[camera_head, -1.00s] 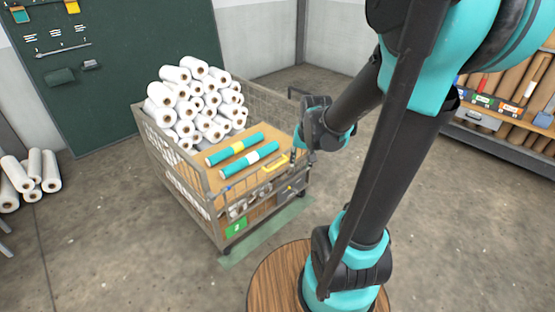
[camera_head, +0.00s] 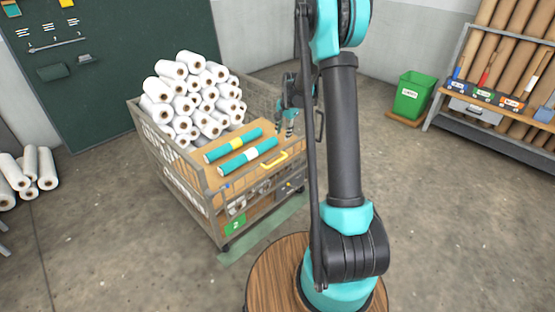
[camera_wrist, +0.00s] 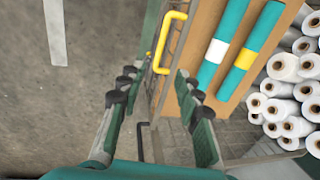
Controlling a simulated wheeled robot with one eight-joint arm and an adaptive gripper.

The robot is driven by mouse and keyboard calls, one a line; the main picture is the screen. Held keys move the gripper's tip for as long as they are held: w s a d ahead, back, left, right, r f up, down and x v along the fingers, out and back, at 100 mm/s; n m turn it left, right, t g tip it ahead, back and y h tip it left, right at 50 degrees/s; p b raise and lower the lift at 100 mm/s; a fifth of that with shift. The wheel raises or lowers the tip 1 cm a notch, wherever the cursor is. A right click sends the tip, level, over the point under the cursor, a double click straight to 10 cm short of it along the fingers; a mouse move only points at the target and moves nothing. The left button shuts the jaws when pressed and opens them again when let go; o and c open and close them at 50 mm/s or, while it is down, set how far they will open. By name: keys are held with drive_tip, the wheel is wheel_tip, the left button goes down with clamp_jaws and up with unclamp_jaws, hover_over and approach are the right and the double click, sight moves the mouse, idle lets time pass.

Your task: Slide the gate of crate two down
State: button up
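Crate two is a wire-mesh cart (camera_head: 197,205) with a green label "2" (camera_head: 235,224) on its front. Its yellow gate handle (camera_head: 274,160) is at the top of the front side. In the wrist view the handle (camera_wrist: 170,38) is just beyond and slightly right of the fingertips, not between them. My gripper (camera_head: 284,130) is above the crate's right part, near the handle. In the wrist view my gripper (camera_wrist: 155,76) has its fingers spread with nothing between them. How far the gate is raised I cannot tell.
Two teal rolls (camera_head: 248,157) lie on a brown board in the crate, beside a pile of white rolls (camera_head: 190,95). A green bin (camera_head: 411,95) and a shelf (camera_head: 488,95) stand at right.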

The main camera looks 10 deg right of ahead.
sight(277, 161)
drive_tip(key=w+f, duration=0.1)
drive_tip(key=f, duration=0.5)
drive_tip(key=w+a+f, duration=0.1)
drive_tip(key=f, duration=0.5)
drive_tip(key=w+a+f, duration=0.1)
drive_tip(key=f, duration=0.5)
drive_tip(key=shift+w, duration=0.25)
clamp_jaws()
